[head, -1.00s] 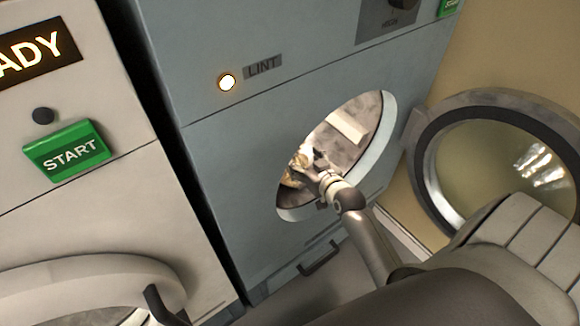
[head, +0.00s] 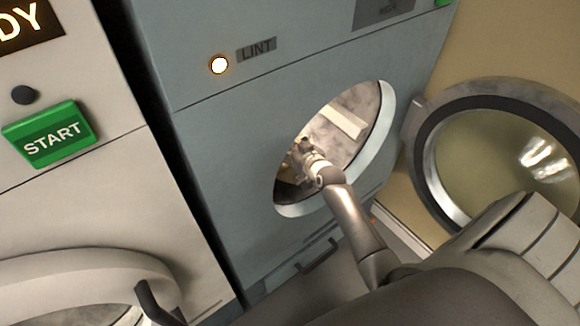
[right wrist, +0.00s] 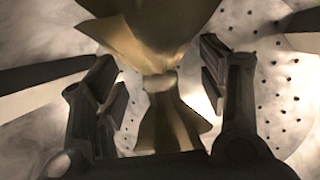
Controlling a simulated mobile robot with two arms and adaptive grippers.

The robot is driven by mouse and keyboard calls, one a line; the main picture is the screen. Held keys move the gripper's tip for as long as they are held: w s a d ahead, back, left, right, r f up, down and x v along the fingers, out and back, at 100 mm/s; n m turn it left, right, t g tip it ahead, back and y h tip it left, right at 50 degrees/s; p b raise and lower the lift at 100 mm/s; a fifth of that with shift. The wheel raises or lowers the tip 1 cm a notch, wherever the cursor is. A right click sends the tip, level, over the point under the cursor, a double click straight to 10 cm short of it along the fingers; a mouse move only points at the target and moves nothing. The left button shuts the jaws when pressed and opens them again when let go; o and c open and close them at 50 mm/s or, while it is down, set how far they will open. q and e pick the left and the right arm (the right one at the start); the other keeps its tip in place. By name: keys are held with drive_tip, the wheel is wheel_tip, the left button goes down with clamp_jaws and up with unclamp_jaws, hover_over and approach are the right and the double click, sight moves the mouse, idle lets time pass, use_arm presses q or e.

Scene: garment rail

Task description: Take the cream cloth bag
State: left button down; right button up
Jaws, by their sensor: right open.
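The cloth bag shows in the right wrist view (right wrist: 165,125) as a tan-gold, shaded shape with a pinched neck, a wide body above and a flared end below. My right gripper (right wrist: 163,88) is open, with one finger on each side of the neck and visible gaps between. In the head view my right gripper (head: 300,155) is inside the round opening of the blue-grey dryer (head: 230,130); it is small there and hides most of the bag. My left gripper is not in view.
The dryer's round glass door (head: 510,155) stands open at the right. The perforated drum wall (right wrist: 265,85) surrounds the gripper, with pale drum ribs at both sides. A white machine (head: 90,215) with a green START button (head: 50,135) stands at the left.

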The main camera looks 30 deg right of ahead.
clamp_jaws()
drive_tip(key=shift+r, duration=0.1)
idle(0.4)
